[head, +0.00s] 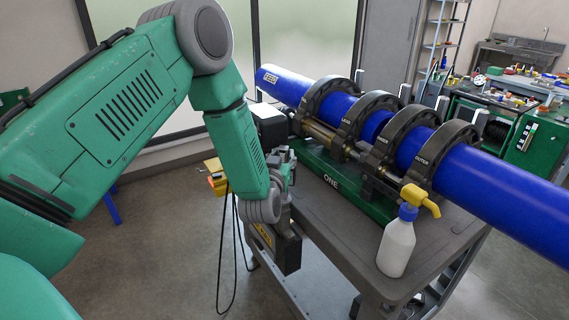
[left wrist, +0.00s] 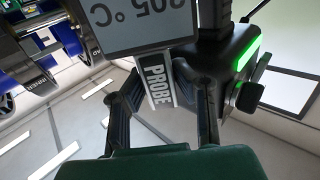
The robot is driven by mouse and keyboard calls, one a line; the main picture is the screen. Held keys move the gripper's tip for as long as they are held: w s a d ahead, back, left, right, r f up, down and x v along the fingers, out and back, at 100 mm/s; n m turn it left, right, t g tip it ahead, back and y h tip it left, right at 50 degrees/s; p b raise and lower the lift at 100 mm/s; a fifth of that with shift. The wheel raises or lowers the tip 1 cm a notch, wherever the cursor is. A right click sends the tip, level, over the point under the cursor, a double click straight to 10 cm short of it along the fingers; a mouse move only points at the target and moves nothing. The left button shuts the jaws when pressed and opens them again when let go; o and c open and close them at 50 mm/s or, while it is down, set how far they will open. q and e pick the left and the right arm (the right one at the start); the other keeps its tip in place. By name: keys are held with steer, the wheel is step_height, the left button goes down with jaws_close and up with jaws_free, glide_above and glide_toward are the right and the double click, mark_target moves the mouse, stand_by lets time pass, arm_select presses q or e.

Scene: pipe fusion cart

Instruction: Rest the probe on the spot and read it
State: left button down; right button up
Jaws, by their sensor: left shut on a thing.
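My left gripper (head: 284,166) is beside the left end of the cart, in front of the pipe clamps. In the left wrist view its two dark fingers (left wrist: 162,92) are shut on the probe (left wrist: 158,82), a grey handle marked PROBE. Beyond the fingers is the probe's grey display (left wrist: 140,28), showing about "205 °C"; the top of the digits is cut off. In the head view the arm and wrist hide most of the probe. I cannot make out the spot or whether the probe tip touches anything. My right gripper is not in view.
A blue pipe (head: 490,185) lies in several dark clamps (head: 446,150) on the cart (head: 345,245). A white spray bottle (head: 397,246) stands at the cart's front. A black box with a green light (left wrist: 240,65) is close right of the probe.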

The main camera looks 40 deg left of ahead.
arm_select(q)
steer(key=shift+s+f, duration=0.15)
steer(key=shift+f, duration=0.1)
stand_by(0.4)
steer(key=shift+r+p, duration=0.75)
steer(key=shift+r, duration=0.35)
steer(key=s+d+r, duration=0.1)
steer(key=d, duration=0.3)
steer(key=s+d+r+p, duration=0.1)
steer(key=s+d, duration=0.1)
steer(key=d, duration=0.3)
steer(key=shift+s+d+r+p, duration=0.15)
steer(key=shift+s+r+p, duration=0.1)
steer(key=shift+p, duration=0.05)
steer(key=shift+f, duration=0.1)
stand_by(1.3)
